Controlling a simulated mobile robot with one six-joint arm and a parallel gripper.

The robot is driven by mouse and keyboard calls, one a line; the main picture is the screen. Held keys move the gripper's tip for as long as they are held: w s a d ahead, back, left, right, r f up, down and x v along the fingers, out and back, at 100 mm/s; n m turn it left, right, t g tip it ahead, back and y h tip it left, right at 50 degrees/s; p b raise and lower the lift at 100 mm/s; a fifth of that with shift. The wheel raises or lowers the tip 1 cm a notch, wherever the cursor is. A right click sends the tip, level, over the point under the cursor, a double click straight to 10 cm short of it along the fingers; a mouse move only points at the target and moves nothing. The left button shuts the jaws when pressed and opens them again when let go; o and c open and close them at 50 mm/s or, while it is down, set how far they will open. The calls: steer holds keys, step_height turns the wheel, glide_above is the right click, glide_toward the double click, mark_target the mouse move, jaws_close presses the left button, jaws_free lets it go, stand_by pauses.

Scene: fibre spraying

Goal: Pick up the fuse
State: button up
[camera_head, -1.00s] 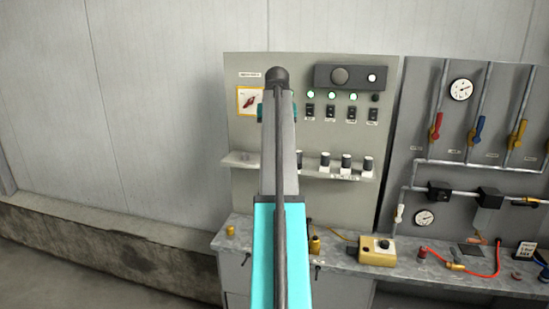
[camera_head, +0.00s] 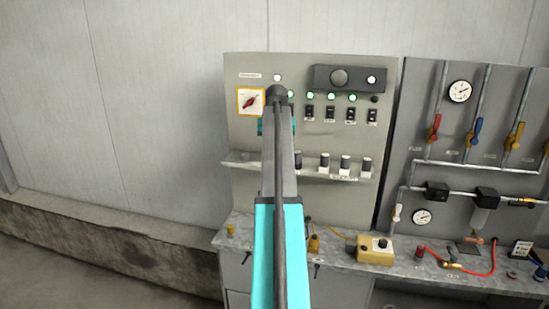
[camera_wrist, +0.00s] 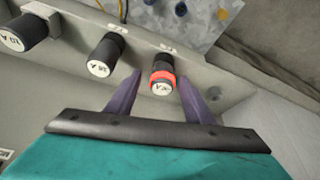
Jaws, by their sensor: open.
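A dark fuse with a red band (camera_wrist: 162,80) and a white labelled end stands on the shelf in the wrist view. My gripper (camera_wrist: 158,72) is open, with one purple finger on each side of this fuse. I cannot tell whether the fingers touch it. Two more black fuses with white ends, a near one (camera_wrist: 105,55) and a far one (camera_wrist: 24,33), stand to its left. In the head view several fuses (camera_head: 345,164) stand on the shelf (camera_head: 240,166). My arm hides part of the shelf and most of my gripper there.
The grey panel (camera_head: 245,195) behind the shelf carries a red rotary switch (camera_head: 250,102) and several switches with green lamps. A bench (camera_head: 405,262) below holds a yellow box (camera_head: 376,249) and a red hose (camera_head: 490,264). A pipe panel stands at the right.

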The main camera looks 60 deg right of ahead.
stand_by(0.3)
steer(key=c, duration=1.1)
steer(key=shift+r+p, duration=1)
steer(key=shift+r, duration=0.75)
steer(key=s+a+p, duration=0.1)
steer(key=s+a, duration=0.1)
steer(key=a, duration=0.2)
steer(key=s+a+r+p, duration=0.1)
steer(key=s+a, duration=0.2)
steer(key=a, duration=0.2)
steer(key=s+a+p, duration=0.1)
steer(key=s+a, duration=0.2)
steer(key=a, duration=0.1)
steer(key=shift+s+a+r, duration=0.25)
steer(key=shift+w, duration=0.1)
